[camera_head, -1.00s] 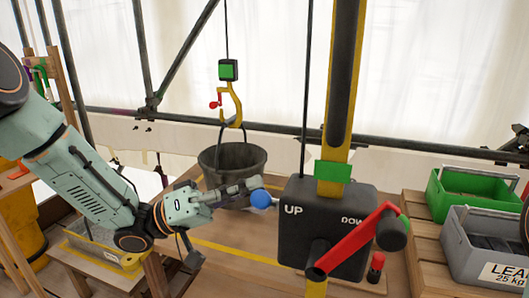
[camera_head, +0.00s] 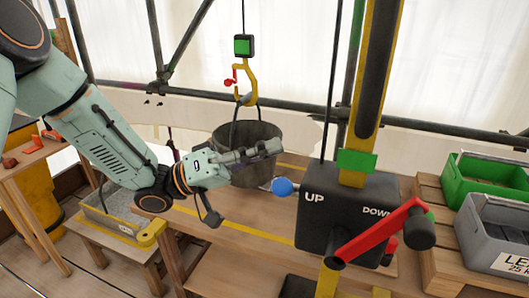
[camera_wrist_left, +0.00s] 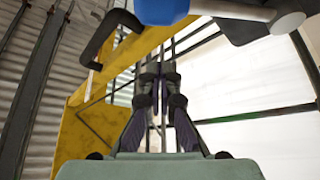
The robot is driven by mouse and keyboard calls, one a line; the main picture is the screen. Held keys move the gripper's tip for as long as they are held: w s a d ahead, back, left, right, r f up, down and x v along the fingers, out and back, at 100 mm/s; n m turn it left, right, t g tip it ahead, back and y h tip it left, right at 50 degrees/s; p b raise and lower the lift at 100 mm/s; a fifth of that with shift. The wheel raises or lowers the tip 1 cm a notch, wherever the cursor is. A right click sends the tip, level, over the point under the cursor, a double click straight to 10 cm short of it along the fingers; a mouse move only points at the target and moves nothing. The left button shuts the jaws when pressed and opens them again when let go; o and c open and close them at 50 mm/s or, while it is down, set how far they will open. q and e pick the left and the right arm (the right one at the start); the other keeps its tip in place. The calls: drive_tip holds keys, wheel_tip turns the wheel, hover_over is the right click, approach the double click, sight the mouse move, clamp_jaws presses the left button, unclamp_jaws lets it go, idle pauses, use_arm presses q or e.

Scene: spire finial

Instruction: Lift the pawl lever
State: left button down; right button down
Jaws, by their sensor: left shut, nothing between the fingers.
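The pawl lever shows as a blue ball knob (camera_head: 282,187) at the left side of the black winch box (camera_head: 345,215), beside the word UP. A blue part, which looks like the knob, is at the top edge of the left wrist view (camera_wrist_left: 165,8). My left gripper (camera_head: 277,147) is shut and empty, its fingers pointing right above the knob, with a gap between them in the picture. Its closed fingers also show in the left wrist view (camera_wrist_left: 160,75). My right gripper is out of view.
A red crank (camera_head: 380,235) with a dark knob is on the box front. A dark bucket (camera_head: 240,165) hangs from a yellow hook (camera_head: 246,80) behind my left gripper. Green (camera_head: 490,175) and grey (camera_head: 495,235) bins stand at right. A yellow mast (camera_head: 375,90) rises above the box.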

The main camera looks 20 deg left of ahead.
use_arm(q)
drive_tip(key=shift+v, duration=5)
drive_tip(key=w+a+f+n+t+y, duration=0.1)
drive_tip(key=w+f+n+t+y, duration=0.3)
drive_tip(key=w+f+t+y, duration=0.3)
wheel_tip(320, 180, down, 16)
drive_tip(key=s+d+n+g+y+b, duration=0.2)
drive_tip(key=g+y+b, duration=0.15)
drive_tip(key=y, duration=0.45)
drive_tip(key=s+f+m+g+y+b, duration=0.1)
drive_tip(key=s+f+g+y+b, duration=0.4)
drive_tip(key=s+f, duration=2.2)
drive_tip(key=s+g+b, duration=0.3)
drive_tip(key=g+b, duration=0.1)
drive_tip(key=g, duration=0.2)
drive_tip(key=shift+s+d+m+y+b, duration=0.2)
drive_tip(key=shift+m+y+b, duration=0.1)
drive_tip(key=shift+y+b, duration=0.1)
